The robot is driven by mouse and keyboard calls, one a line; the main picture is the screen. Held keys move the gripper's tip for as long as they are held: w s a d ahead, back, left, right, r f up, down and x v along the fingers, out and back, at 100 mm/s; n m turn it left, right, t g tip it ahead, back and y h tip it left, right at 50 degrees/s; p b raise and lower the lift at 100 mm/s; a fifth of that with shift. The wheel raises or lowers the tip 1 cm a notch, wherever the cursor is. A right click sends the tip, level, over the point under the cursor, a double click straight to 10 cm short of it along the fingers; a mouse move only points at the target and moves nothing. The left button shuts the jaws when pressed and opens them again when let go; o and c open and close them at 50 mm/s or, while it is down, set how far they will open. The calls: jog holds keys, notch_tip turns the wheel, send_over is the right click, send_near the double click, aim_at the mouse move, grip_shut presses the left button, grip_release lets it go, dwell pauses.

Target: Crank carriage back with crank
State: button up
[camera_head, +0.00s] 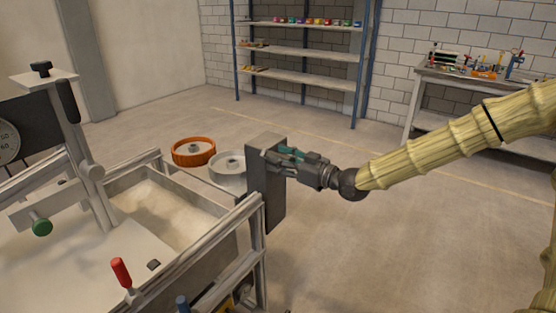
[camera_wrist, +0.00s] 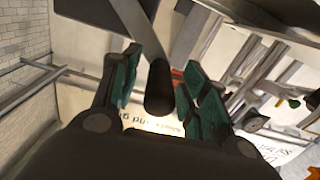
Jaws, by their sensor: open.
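My gripper (camera_head: 290,157) is at the grey box (camera_head: 265,185) on the near right corner of the sandbed frame. In the wrist view, my open fingers (camera_wrist: 162,68) stand on either side of a dark rounded crank handle (camera_wrist: 160,92), with gaps visible on both sides. A grey crank arm (camera_wrist: 133,18) runs from the handle towards the top of the view. In the head view I cannot make out the crank clearly behind my gripper. A pale upright assembly, seemingly the carriage (camera_head: 84,140), stands over the sandbed (camera_head: 205,262) at left.
A red-handled lever (camera_head: 121,272) and a blue knob (camera_head: 183,303) are at the front of the frame. Shelves (camera_head: 300,55) and a workbench (camera_head: 440,78) stand at the back. Floor at right is clear.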

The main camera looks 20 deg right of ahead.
jog(key=shift+c, duration=0.2)
grip_shut()
jog(key=shift+s+a, duration=0.1)
jog(key=shift+a, duration=0.1)
jog(key=shift+d, duration=0.15)
jog(key=shift+w+r, duration=0.1)
jog(key=shift+w, duration=0.1)
